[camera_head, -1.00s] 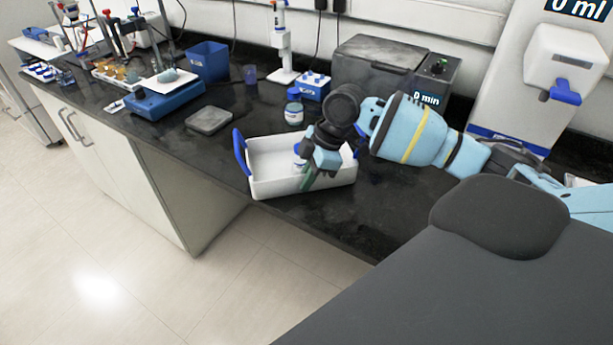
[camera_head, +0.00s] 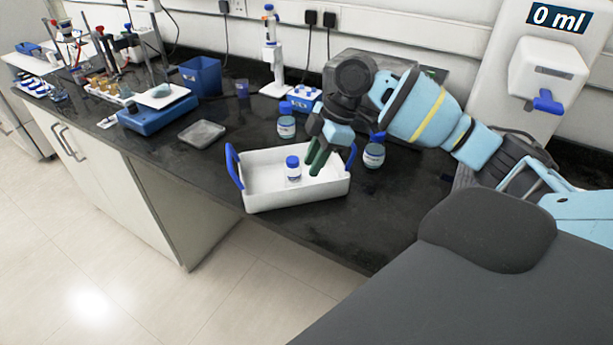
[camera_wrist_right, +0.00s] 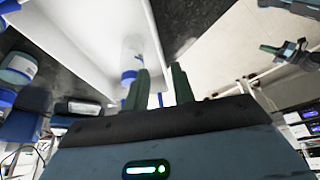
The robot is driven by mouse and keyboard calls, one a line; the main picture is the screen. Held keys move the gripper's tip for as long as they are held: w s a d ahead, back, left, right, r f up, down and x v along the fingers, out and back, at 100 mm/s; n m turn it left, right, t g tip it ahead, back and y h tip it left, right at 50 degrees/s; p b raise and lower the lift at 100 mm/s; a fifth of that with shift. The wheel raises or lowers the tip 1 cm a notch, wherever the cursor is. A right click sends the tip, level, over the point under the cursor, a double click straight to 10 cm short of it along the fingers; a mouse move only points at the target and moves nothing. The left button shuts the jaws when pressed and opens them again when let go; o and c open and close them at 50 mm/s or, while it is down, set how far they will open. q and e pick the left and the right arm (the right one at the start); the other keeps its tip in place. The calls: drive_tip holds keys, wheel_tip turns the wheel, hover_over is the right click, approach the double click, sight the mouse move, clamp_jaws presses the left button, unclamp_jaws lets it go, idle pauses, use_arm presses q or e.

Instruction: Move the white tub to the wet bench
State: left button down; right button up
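The white tub (camera_head: 262,203) is a shallow rectangular tray with blue end handles on the dark bench. A small white bottle with a blue cap (camera_head: 293,169) stands inside it. My right gripper (camera_head: 317,165) is over the tub's right part, beside the bottle, fingers pointing down. The right wrist view shows its fingers (camera_wrist_right: 162,78) apart with nothing held, the tub wall (camera_wrist_right: 150,35) and the bottle (camera_wrist_right: 132,52) close by. The tub's right handle is partly hidden by the gripper. A dark shape that looks like my left gripper (camera_wrist_right: 285,49) is small at upper right there; its fingers are unclear.
One blue-lidded jar (camera_head: 286,127) stands behind the tub, another (camera_head: 373,157) at its right. A grey flat plate (camera_head: 201,133), a blue bin (camera_head: 201,76) and a blue rack (camera_head: 301,98) are farther back. A dispenser (camera_head: 548,75) hangs at right. Bench front is clear.

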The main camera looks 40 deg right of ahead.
drive_tip(key=shift+v, duration=1.5)
use_arm(q)
drive_tip(key=shift+s, duration=0.1)
